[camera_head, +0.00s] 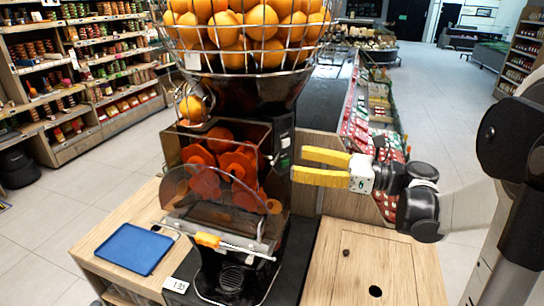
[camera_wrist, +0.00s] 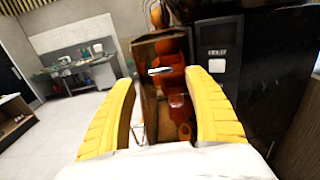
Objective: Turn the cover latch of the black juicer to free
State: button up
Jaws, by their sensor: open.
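The black juicer (camera_head: 283,105) stands on a wooden counter, with a clear front cover (camera_head: 215,190) over its red-orange squeezing parts. My gripper (camera_head: 298,164) is at the right side of the juicer, its two yellow fingers open and pointing left toward it. In the wrist view a small silver bar, apparently the cover latch (camera_wrist: 159,71), lies across the side of the cover. It shows between the spread fingertips of my gripper (camera_wrist: 160,80), with nothing held. I cannot tell whether the fingers touch it. The latch is not distinct in the head view.
A wire basket of oranges (camera_head: 245,55) sits on top of the juicer. A blue tray (camera_head: 134,249) lies on the counter at left. An orange-handled bar (camera_head: 208,240) is at the juicer's front. The wooden counter (camera_head: 335,270) at right is mostly clear.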

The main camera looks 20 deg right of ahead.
aim_at(277, 158)
jog(key=x, duration=0.7)
jog(key=shift+d, duration=0.1)
jog(key=shift+c, duration=0.6)
jog(key=c, duration=1.1)
